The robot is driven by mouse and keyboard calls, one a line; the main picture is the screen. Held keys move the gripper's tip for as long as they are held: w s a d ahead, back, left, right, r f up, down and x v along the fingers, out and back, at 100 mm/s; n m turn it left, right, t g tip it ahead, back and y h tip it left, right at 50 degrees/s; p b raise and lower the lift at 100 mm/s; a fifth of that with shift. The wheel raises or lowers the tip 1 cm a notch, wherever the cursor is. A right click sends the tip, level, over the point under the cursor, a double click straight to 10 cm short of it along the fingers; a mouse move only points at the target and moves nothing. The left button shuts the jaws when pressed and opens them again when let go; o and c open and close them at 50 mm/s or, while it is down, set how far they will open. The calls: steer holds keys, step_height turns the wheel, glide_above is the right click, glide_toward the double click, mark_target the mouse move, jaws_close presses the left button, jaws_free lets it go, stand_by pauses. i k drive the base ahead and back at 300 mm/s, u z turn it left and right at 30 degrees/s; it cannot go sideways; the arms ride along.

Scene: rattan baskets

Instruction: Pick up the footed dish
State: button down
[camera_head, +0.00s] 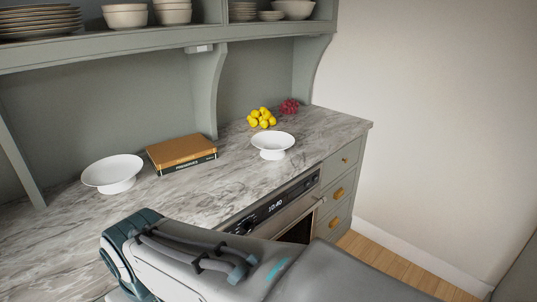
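Two white footed dishes stand upright on the marble counter in the head view. One footed dish (113,172) is at the left, beside the books. The other footed dish (272,143) is farther right, in front of the lemons. Both look empty. I cannot tell which of the two the task means. My arm crosses the bottom of the view, in front of the counter. My gripper is not visible, and nothing in view touches either dish.
The marble counter (215,190) holds a stack of books (182,150), lemons (262,119) and red fruit (289,106). A shelf with bowls and plates overhangs it, with a bracket (208,90) between the dishes. An oven (275,207) is below.

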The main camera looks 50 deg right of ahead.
mark_target(273, 144)
steer(key=k, duration=0.7)
steer(key=z, duration=0.95)
steer(key=i, duration=1.35)
steer(key=z, duration=2.8)
steer(key=i, duration=1.1)
steer(key=u, duration=0.25)
